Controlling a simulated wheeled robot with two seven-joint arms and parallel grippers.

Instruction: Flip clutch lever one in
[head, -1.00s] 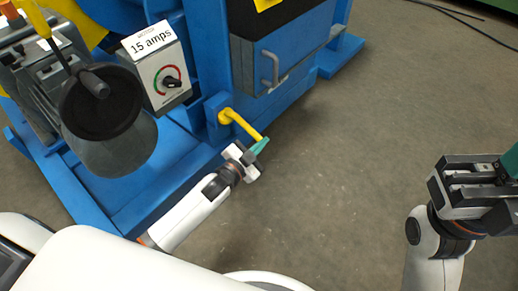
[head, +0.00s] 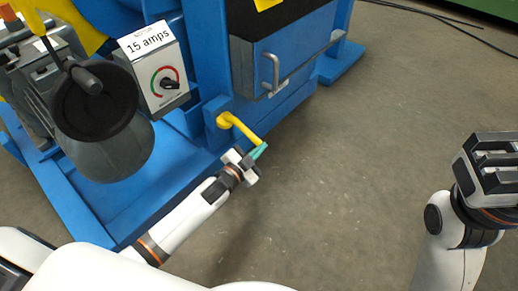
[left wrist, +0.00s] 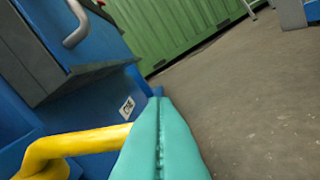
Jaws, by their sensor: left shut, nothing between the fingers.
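A yellow lever (head: 240,128) sticks out from a blue bracket low on the machine in the head view, pointing toward the lower right. It also shows at the lower left of the left wrist view (left wrist: 85,143). My left gripper (head: 258,152) is shut and empty, its teal fingertips right at the lever's free end. In the left wrist view the closed fingers (left wrist: 160,140) overlap the lever's end; I cannot tell whether they touch.
A control box marked "15 amps" (head: 155,65) with a dial stands left of the lever. A blue drawer front with a grey handle (head: 270,70) is above it. A dark grey cylinder (head: 105,145) is at the left. The floor (head: 350,170) to the right is clear.

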